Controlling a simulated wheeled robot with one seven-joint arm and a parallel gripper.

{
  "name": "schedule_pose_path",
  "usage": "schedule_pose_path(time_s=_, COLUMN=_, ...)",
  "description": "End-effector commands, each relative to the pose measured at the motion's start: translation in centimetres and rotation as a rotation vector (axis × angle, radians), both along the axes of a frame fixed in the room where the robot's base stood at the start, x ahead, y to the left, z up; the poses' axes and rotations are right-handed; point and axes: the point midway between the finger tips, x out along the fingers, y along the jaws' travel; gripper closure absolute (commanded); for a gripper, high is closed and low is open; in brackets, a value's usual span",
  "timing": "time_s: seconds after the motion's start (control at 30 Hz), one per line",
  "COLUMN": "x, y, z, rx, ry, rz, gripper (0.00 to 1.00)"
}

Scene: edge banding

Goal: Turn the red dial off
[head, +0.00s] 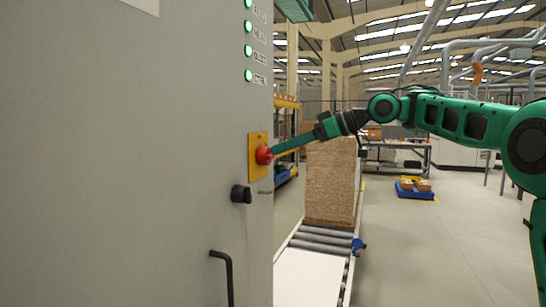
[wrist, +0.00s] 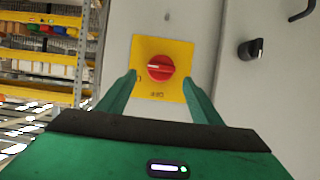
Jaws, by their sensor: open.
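The red dial (head: 263,155) sits on a yellow plate (head: 253,170) on the side of a grey cabinet. In the wrist view the red dial (wrist: 160,68) is at the middle of the yellow plate (wrist: 180,92), with its pale pointer line lying roughly level. An upside-down label shows below the dial. My gripper (head: 276,150) reaches in from the right, with its fingertips close to the dial. In the wrist view my gripper (wrist: 160,82) is open, one green finger on each side of the dial. I cannot tell whether the fingers touch it.
A black knob (head: 241,194) and a black handle (head: 226,275) stick out of the cabinet below the dial. Several green lamps (head: 248,50) are lit above it. A roller conveyor (head: 322,238) carries a stack of boards (head: 331,182). The floor at the right is mostly free.

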Motion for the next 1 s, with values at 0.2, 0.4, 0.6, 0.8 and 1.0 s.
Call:
schedule_pose_path(time_s=0.2, x=1.0, y=3.1, z=-1.3, rx=0.0, ry=0.0, rz=0.003, gripper=0.41)
schedule_pose_path(time_s=0.4, x=1.5, y=4.4, z=-1.9, rx=0.0, ry=-0.001, rz=0.0, gripper=0.41)
schedule_pose_path(time_s=0.6, x=1.7, y=4.5, z=-2.0, rx=0.0, ry=-0.001, rz=-0.002, gripper=0.41)
schedule_pose_path(time_s=0.8, x=1.6, y=4.5, z=-2.0, rx=0.0, ry=0.0, rz=-0.001, gripper=0.57)
schedule_pose_path(time_s=1.0, x=1.7, y=4.1, z=-2.0, rx=0.0, ry=-0.001, rz=-0.003, gripper=0.82)
